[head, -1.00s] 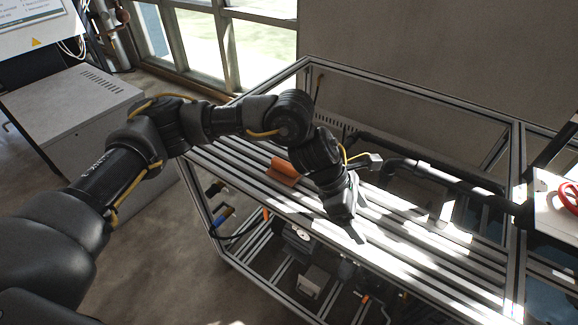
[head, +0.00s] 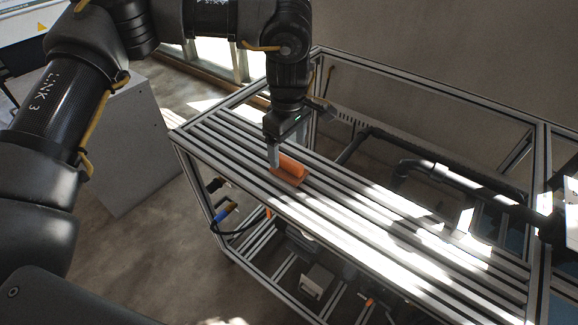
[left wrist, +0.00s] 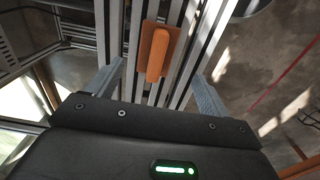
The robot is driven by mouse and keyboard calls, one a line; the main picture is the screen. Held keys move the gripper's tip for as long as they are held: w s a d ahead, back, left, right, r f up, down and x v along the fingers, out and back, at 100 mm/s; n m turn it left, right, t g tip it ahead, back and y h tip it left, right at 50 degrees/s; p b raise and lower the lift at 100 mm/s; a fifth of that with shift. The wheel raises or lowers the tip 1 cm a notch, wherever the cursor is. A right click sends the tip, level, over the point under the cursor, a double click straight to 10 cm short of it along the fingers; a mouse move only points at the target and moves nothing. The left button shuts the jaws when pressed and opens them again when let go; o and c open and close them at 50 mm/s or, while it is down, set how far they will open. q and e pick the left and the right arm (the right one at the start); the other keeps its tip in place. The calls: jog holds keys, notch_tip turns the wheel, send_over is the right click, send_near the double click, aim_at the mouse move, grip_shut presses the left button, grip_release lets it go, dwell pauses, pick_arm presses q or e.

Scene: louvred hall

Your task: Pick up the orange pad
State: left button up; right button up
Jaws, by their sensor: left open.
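The orange pad (head: 289,170) lies on the slatted metal top of the frame bench (head: 345,215), towards its left end. It looks like a flat plate with a raised rounded grip along it. In the left wrist view the orange pad (left wrist: 157,52) lies ahead of the fingers and between their lines, not touched by them. My left gripper (head: 274,158) points down just left of the pad in the head view. Its two fingers (left wrist: 158,78) are spread wide with nothing between them. My right gripper does not show.
The bench has upright rails and a top rail (head: 420,99) around its back. Dark pipes (head: 440,175) run behind the slats. A grey cabinet (head: 130,150) stands to the left. The slats right of the pad are bare and sunlit.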

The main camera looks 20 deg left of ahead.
aim_at(289, 160)
pick_arm(q)
jog(key=shift+f, duration=0.7)
jog(key=f, duration=0.1)
jog(key=f+p, duration=0.1)
jog(key=f, duration=0.1)
jog(key=f+p, duration=0.1)
jog(key=shift+w+f, duration=0.3)
jog(key=shift+f, duration=0.3)
jog(key=c, duration=0.8)
jog(key=shift+c, duration=1.4)
